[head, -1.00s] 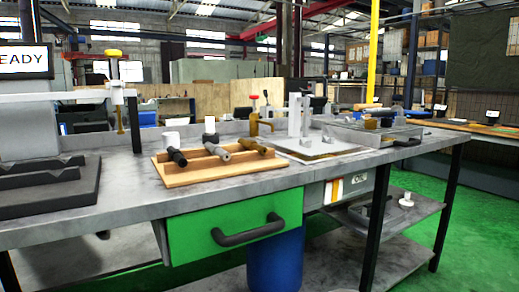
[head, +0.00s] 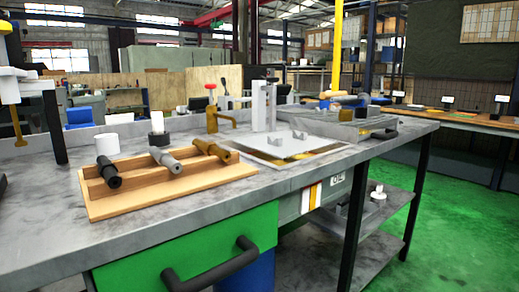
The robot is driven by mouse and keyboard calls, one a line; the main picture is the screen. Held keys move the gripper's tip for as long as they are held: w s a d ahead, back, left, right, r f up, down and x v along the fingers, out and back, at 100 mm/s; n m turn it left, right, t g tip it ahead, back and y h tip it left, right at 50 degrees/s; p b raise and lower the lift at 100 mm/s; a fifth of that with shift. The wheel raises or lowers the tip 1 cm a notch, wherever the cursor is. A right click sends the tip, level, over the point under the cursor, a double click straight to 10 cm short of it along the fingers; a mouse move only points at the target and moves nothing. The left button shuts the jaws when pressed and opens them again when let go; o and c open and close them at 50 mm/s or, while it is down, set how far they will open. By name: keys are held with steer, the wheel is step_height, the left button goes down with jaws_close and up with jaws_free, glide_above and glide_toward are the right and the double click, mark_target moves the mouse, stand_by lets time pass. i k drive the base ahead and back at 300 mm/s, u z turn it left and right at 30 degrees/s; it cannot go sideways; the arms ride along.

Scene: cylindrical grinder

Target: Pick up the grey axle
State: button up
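The grey axle (head: 165,160) lies in the middle of a wooden rack (head: 185,188) on the workbench. It is tilted, with its near end toward the front of the rack. A black axle (head: 108,170) lies to its left and a brown axle (head: 212,150) to its right, both apart from it. My gripper does not show in the head view.
The grey workbench (head: 270,183) has a green drawer with a black handle (head: 210,264) jutting out in front. White and black cylinders stand behind the rack. A plate with a fixture (head: 290,146) stands to the right. Green floor is open at the right.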

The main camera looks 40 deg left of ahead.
mark_target(163, 158)
steer(key=z, duration=0.9)
steer(key=k, duration=1.25)
steer(key=u, duration=2)
